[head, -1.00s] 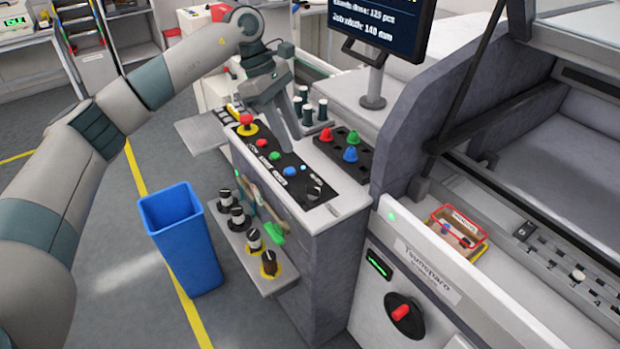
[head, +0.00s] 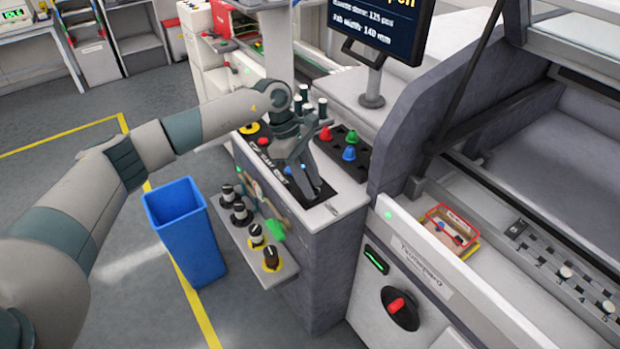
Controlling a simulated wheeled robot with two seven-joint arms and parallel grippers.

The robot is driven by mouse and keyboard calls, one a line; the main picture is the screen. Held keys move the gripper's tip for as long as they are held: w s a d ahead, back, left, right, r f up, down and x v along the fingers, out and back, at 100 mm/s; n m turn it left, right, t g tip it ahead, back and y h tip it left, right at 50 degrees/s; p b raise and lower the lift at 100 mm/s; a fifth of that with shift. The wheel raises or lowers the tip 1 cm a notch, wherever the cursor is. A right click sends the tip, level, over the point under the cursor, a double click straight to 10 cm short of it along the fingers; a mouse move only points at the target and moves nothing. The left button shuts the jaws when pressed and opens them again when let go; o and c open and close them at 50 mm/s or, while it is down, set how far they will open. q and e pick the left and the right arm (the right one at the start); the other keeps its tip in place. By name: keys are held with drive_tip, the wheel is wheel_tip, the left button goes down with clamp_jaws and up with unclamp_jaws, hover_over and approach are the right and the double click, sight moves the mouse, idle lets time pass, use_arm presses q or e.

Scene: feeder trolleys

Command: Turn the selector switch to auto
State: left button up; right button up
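The operator panel (head: 262,158) is a black strip of buttons on top of the grey-and-white cabinet. The selector switch is the black knob at its near right end; my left gripper now covers most of it. My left gripper (head: 308,192) points down over that end of the panel, with its two fingers apart around the knob's place. A little blue of a button shows between the fingers. Whether the fingers touch the knob, and which way the knob points, cannot be seen. My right gripper is not in view.
Red, green and blue knobs (head: 350,153) stand in a black tray beside the panel. The monitor (head: 378,28) stands behind. A blue bin (head: 186,236) stands left. A red rotary handle (head: 398,305) is on the machine front.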

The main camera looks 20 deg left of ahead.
use_arm(q)
drive_tip(key=shift+c, duration=0.3)
clamp_jaws()
